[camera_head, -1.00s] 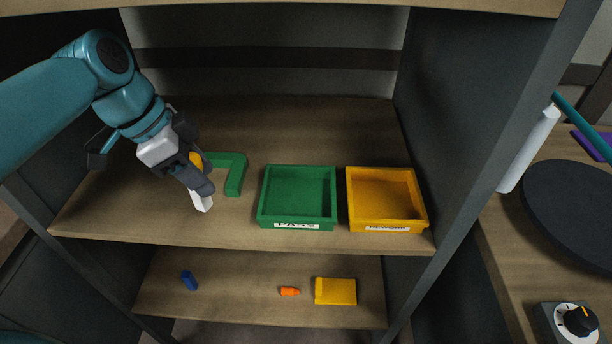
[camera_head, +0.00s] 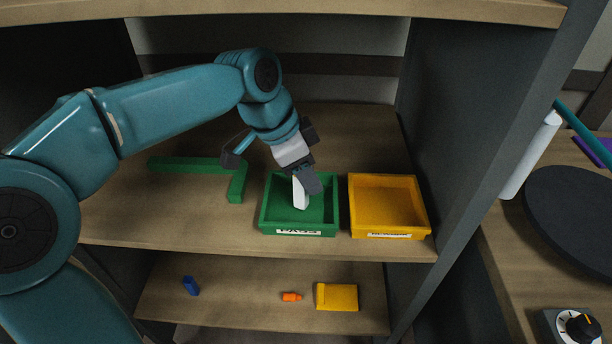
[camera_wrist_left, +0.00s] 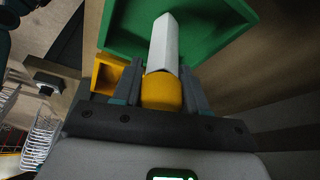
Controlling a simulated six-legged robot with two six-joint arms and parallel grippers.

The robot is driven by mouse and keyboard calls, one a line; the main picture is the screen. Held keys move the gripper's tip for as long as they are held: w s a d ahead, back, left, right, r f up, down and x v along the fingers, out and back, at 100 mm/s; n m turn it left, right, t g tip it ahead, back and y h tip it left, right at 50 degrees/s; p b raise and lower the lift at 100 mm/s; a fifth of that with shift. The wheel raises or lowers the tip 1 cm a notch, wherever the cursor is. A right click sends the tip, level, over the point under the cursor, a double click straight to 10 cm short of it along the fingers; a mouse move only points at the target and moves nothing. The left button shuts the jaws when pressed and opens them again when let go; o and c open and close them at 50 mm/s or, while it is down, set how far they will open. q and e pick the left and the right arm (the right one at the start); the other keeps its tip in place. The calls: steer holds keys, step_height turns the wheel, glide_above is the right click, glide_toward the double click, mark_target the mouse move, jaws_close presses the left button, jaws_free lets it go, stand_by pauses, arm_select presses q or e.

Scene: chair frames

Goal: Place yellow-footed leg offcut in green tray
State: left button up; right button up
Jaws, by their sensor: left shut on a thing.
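The leg offcut (camera_head: 300,193) is a short white bar. Its yellow foot (camera_wrist_left: 162,92) shows between the fingers in the left wrist view. My left gripper (camera_head: 309,182) is shut on it, at the foot end, with the white end pointing down. The offcut is over the inside of the green tray (camera_head: 328,233), which has a white label on its front. Whether its lower end touches the tray floor I cannot tell. The green tray also shows in the left wrist view (camera_wrist_left: 127,32). My right gripper is not in view.
A yellow tray (camera_head: 424,222) stands just right of the green one. A green L-shaped piece (camera_head: 238,182) lies to the left on the shelf. On the shelf below are a blue piece (camera_head: 190,286), an orange piece (camera_head: 291,297) and a yellow block (camera_head: 337,297). Side panels flank the shelf.

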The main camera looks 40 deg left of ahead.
arm_select(q)
steer(key=shift+f, duration=0.4)
steer(key=shift+s+a, duration=0.1)
steer(key=shift+r, duration=0.1)
steer(key=o, duration=0.8)
steer(key=shift+f, duration=0.25)
steer(key=shift+c, duration=0.2)
steer(key=o, duration=0.4)
steer(key=shift+r, duration=0.1)
steer(key=shift+r, duration=0.1)
